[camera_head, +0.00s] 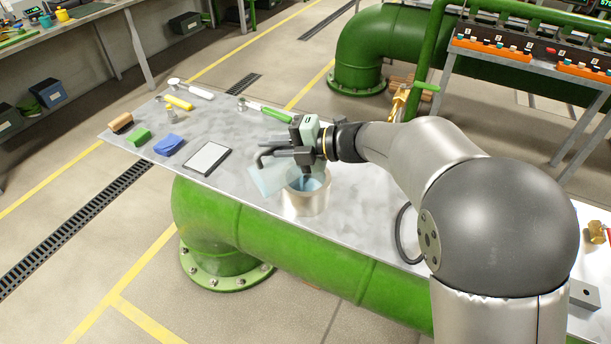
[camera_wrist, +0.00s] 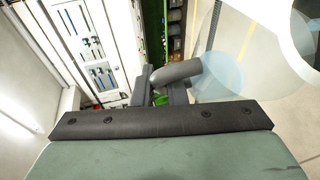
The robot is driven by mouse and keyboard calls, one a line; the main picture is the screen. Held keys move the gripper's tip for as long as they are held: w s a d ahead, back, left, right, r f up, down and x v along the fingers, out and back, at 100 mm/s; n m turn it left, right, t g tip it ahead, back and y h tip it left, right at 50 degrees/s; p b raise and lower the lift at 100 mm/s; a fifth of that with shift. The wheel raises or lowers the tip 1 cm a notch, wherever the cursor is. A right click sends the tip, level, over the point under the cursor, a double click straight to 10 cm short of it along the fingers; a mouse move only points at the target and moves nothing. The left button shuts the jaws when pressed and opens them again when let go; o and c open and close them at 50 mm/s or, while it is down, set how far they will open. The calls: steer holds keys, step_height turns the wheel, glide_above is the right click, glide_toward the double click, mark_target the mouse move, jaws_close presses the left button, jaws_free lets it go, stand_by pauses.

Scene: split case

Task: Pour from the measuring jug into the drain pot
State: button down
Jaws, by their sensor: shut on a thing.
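The measuring jug (camera_head: 268,180) is clear and bluish with a dark handle. In the head view it is steeply tilted at the left side of the drain pot, overlapping its rim. My gripper (camera_head: 283,154) is shut on the jug's handle. In the wrist view the fingers (camera_wrist: 164,92) close around the dark handle (camera_wrist: 175,72), and the clear jug body (camera_wrist: 222,78) lies to its right. The drain pot (camera_head: 305,203) is a metal cylinder upright on the bench below my gripper. Bluish liquid (camera_head: 309,184) shows inside it. The jug's mouth and any stream are unclear.
The grey bench (camera_head: 232,185) holds a white-faced tablet (camera_head: 205,159), a blue cloth (camera_head: 169,145), a green block (camera_head: 138,136) and a brown brush (camera_head: 122,123) at left. A green-handled tool (camera_head: 268,111) lies behind my gripper. A dark ring (camera_head: 401,240) lies right of the pot.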

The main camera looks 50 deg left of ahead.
steer(key=shift+w+d+r+m+g+y, duration=0.1)
steer(key=shift+w+r+m+g+y, duration=0.2)
steer(key=shift+w, duration=0.35)
steer(key=shift+w+d+r+m+g+y, duration=0.1)
steer(key=shift+w+r+m+g+y, duration=0.1)
steer(key=shift+w+r+m+g, duration=0.3)
stand_by(0.7)
steer(key=shift+f, duration=0.15)
